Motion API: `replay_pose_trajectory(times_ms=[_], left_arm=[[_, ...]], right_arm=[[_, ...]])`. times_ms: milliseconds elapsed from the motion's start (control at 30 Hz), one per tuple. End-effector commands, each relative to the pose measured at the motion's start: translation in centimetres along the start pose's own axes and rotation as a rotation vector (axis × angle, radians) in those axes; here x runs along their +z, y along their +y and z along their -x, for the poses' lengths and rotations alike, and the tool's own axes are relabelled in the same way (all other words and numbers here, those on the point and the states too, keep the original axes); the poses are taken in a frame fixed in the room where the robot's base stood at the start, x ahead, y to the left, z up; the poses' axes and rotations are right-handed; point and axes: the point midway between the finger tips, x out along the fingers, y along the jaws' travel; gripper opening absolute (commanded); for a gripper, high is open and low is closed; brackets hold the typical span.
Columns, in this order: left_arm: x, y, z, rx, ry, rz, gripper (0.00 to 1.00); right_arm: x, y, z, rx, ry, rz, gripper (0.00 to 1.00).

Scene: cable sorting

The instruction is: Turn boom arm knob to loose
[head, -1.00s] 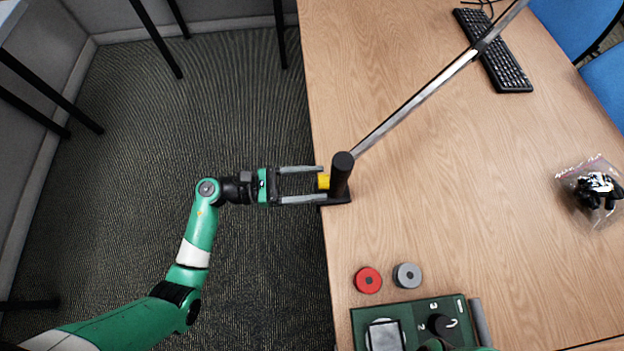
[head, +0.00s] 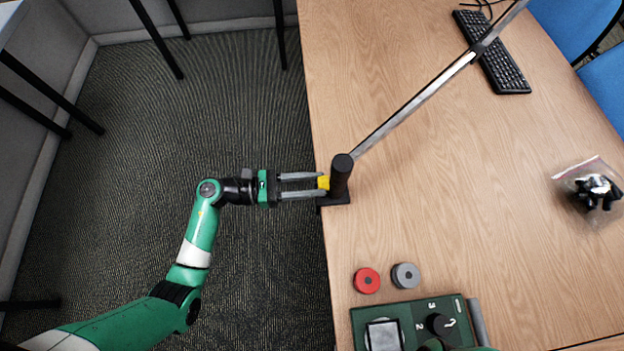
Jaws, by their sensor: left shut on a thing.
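The boom arm's yellow knob (head: 323,183) sits on the left side of the black upright post (head: 341,176), at the table's left edge. The boom arm (head: 425,95) is a long silver bar that runs from the post to the upper right. My left gripper (head: 322,184) points right and is shut on the yellow knob, with one finger on its upper side and one on its lower side. The fingers partly cover the knob, so its turn angle cannot be told. My right gripper is not clearly in view.
A keyboard (head: 492,52) lies under the boom arm. A clear bag of black parts (head: 592,192) lies at the right. The table's middle is clear.

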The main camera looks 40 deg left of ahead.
Motion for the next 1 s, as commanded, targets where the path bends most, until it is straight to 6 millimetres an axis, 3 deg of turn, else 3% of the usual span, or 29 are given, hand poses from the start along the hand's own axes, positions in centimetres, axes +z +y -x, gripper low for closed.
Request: replay_pose_trajectory(times_ms=[700, 1000], left_arm=[[0.3, -0.1, 0.0, 0.000, 0.000, 0.612, 0.00], [0.2, -0.1, 0.0, 0.000, 0.000, 0.782, 0.00]], right_arm=[[-3.2, 0.0, -3.5, 0.000, 0.000, 0.000, 0.50], [-3.9, 0.0, -4.2, 0.000, 0.000, 0.000, 0.50]])
